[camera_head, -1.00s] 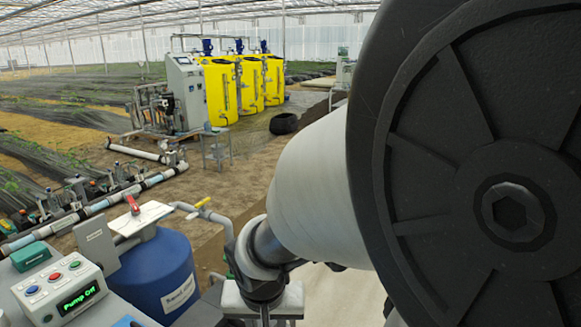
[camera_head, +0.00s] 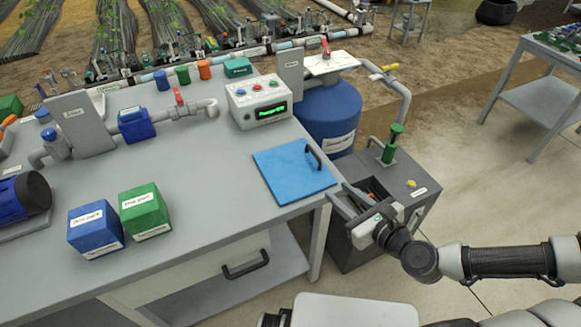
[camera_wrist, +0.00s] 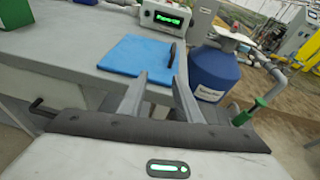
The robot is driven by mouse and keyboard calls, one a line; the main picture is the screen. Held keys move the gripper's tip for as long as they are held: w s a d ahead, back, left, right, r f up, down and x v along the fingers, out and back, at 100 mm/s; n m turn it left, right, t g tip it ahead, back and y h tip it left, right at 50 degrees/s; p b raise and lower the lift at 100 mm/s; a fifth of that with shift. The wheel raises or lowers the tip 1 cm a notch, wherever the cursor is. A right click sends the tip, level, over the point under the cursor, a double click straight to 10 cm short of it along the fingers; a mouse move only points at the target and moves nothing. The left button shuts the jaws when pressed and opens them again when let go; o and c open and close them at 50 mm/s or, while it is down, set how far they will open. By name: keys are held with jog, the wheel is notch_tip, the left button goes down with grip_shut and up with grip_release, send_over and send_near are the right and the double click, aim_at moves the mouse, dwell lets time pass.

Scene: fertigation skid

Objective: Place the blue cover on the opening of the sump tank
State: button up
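The blue cover (camera_head: 283,178), a flat square plate with a dark arched handle (camera_head: 314,156), lies on the right end of the grey bench. It also shows in the wrist view (camera_wrist: 134,54), beyond my fingers. The sump tank (camera_head: 407,184) is a dark grey box on the floor, right of the bench. Its opening is partly hidden behind my gripper. My gripper (camera_head: 345,197) is over the tank's left side, just right of the cover and apart from it. In the wrist view the two fingers (camera_wrist: 160,76) are spread and empty, pointing towards the handle.
A green-handled valve (camera_head: 391,143) stands on the sump tank. A blue sand filter tank (camera_head: 328,118) is behind it. The control box (camera_head: 259,102) stands behind the cover. Blue (camera_head: 96,230) and green (camera_head: 145,211) boxes sit left. Bench front between boxes and cover is clear.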

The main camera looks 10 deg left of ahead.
jog(key=shift+m+t, duration=0.7)
jog(key=shift+m, duration=0.1)
jog(key=w+b, duration=0.1)
jog(key=b, duration=0.1)
jog(key=w+a+b, duration=0.1)
jog(key=w+b, duration=0.1)
jog(key=b, duration=0.1)
jog(key=w+a+b, duration=0.1)
jog(key=w+b, duration=0.1)
jog(key=b, duration=0.1)
jog(key=shift+a, duration=0.15)
send_near(308, 147)
jog(key=shift+w+a+f+b, duration=0.35)
jog(key=shift+w+a+f, duration=0.25)
jog(key=shift+w+a, duration=0.15)
jog(key=shift+w+d+b+x, duration=0.15)
jog(key=shift+b+x, duration=0.3)
jog(key=shift+x, duration=0.9)
jog(key=shift+w+d+b+x, duration=0.15)
jog(key=shift+b+x, duration=0.25)
jog(key=shift+x, duration=0.95)
jog(key=shift+s, duration=0.1)
grip_shut()
